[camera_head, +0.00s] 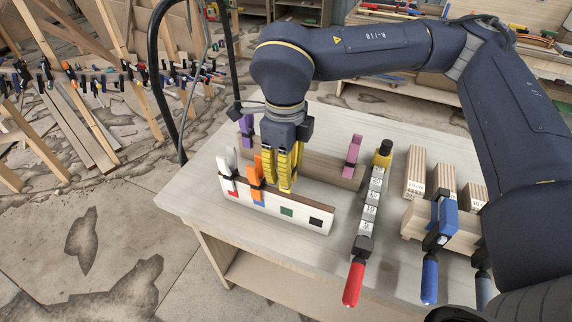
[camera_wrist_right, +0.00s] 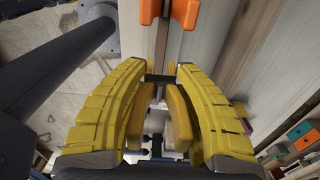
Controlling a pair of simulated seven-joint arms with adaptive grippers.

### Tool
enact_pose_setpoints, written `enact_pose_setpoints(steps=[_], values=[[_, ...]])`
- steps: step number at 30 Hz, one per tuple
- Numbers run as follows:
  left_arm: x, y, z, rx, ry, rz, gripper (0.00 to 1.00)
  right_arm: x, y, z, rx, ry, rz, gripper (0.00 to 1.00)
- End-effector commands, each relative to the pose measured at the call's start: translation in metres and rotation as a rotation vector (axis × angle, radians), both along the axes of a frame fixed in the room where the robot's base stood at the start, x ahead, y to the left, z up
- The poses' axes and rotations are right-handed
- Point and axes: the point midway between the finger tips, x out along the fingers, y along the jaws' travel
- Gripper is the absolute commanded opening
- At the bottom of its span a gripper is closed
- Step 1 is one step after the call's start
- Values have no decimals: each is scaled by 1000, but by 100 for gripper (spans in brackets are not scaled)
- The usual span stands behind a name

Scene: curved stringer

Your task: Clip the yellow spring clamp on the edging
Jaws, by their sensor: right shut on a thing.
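The edging is a white curved strip (camera_head: 318,223) with coloured squares, standing on the bench. A white clamp (camera_head: 228,170) and an orange clamp (camera_head: 256,172) sit on its left part; the orange one also shows in the wrist view (camera_wrist_right: 185,12). My right gripper (camera_head: 285,182), with ridged yellow fingers, is over the strip just right of the orange clamp. It is shut on the yellow spring clamp, whose smooth handles (camera_wrist_right: 179,118) show between the fingers (camera_wrist_right: 160,80) in the wrist view. Its jaws are mostly hidden, so I cannot tell whether they grip the edging. My left gripper is not in view.
Behind the edging stands a brown curved piece (camera_head: 326,171) with a purple clamp (camera_head: 247,131) and a pink clamp (camera_head: 352,150). A bar clamp with a red handle (camera_head: 353,284), a blue-handled clamp (camera_head: 430,280) and wood blocks (camera_head: 440,180) lie to the right.

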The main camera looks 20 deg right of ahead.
Motion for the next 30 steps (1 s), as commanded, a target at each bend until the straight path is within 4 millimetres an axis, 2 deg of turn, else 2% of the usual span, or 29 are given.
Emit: enact_pose_setpoints(steps=[11, 22, 30], values=[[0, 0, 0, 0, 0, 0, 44, 0, 0, -1, 0, 0, 1, 0], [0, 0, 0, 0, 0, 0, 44, 0, 0, -18, 1, 1, 0, 0], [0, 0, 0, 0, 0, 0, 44, 0, 0, -22, 1, -1, 0, 0]])
